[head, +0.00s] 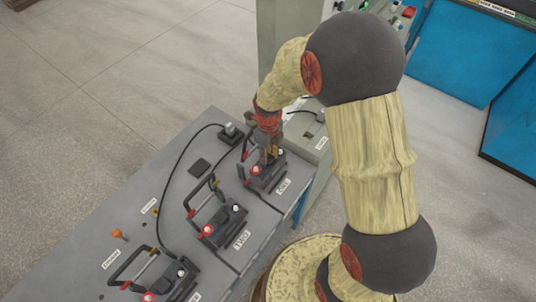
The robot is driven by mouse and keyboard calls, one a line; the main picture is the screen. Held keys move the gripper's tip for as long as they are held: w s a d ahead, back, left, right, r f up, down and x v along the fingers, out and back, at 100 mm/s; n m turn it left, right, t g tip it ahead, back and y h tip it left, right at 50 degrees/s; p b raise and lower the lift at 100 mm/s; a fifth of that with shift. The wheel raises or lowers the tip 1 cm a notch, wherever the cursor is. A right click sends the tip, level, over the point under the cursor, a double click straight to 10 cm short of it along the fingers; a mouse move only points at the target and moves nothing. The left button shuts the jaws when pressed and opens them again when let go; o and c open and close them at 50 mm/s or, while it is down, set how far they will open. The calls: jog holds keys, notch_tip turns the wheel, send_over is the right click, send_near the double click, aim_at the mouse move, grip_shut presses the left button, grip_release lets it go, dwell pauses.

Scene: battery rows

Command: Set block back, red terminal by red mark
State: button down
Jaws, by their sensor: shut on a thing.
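My gripper (269,153) points down at the far bay of the grey bench and is shut on the dark battery block (267,180) there. This block shows a red terminal (256,170) at its left front and a pale terminal (281,152) at its right back. The block sits low at its bay, beside the label that seems to read ONE (283,186). I cannot tell whether it touches the bench. A small red patch (247,183) shows left of the block; I cannot tell whether it is a mark or part of the frame. My fingertips are partly hidden.
A second block (228,218) by the label TWO (241,240) and a third (177,278) sit nearer, each beside a black hoop frame. A grey-green column (280,35) stands behind.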

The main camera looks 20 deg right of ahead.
jog(key=shift+f, duration=1.05)
jog(key=c, duration=1.5)
grip_release()
jog(key=shift+s+f, duration=0.15)
jog(key=shift+o, duration=0.2)
jog(key=s+r+n+t+p, duration=0.15)
jog(key=r+n, duration=0.25)
jog(key=r, duration=0.5)
jog(key=s+r+n, duration=0.3)
jog(key=r+n, duration=0.2)
jog(key=r, duration=0.4)
jog(key=s+r+n+t, duration=0.1)
jog(key=s+r+n, duration=0.25)
jog(key=r, duration=0.45)
jog(key=s+r+n+t, duration=0.3)
jog(key=s+r+n, duration=0.4)
jog(key=s+n, duration=0.4)
jog(key=n, duration=0.5)
jog(key=shift+s+r+n, duration=0.2)
jog(key=shift+r+n, duration=0.15)
jog(key=shift+r, duration=0.05)
